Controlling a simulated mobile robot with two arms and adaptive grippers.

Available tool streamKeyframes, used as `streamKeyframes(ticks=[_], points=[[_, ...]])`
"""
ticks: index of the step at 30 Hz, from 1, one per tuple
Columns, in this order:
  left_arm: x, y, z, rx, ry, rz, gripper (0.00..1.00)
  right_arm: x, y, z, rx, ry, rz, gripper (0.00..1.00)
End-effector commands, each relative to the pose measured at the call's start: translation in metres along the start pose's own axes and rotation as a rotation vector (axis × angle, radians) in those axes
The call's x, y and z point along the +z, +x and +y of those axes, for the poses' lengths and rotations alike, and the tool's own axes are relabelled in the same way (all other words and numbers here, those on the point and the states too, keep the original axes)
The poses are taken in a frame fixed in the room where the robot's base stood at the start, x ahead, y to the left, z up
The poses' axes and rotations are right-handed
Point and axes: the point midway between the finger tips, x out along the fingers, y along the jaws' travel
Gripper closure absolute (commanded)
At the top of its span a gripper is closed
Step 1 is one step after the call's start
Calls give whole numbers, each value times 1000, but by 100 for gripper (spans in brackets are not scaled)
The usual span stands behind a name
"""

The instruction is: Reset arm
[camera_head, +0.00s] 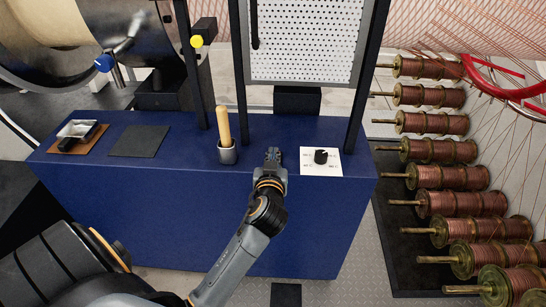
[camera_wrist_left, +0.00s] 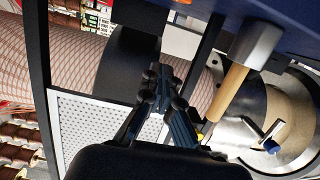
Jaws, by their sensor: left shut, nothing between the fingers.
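My left arm reaches in from the lower left in the head view. Its gripper (camera_head: 273,154) is over the top of the blue bench (camera_head: 200,215), just left of a white dial plate (camera_head: 308,167) with a black knob (camera_head: 321,156). The gripper is shut and empty. In the left wrist view the gripper (camera_wrist_left: 157,72) shows its fingertips together. My right gripper is not in view.
Black posts and a perforated panel (camera_head: 305,40) rise behind. Copper spools (camera_head: 450,203) stand at right.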

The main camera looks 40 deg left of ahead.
Motion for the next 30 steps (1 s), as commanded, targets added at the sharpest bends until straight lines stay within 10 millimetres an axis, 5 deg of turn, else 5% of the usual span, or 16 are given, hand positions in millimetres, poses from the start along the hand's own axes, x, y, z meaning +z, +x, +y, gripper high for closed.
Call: streamKeyframes(ticks=[20,23,25,30], points=[[4,-2,1,4,6,-8,100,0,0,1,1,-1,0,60],[31,2,8,28,43,-57,100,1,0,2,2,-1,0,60],[67,5,16,61,90,-119,100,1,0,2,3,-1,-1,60],[192,-3,33,178,235,-328,100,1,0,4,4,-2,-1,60]])
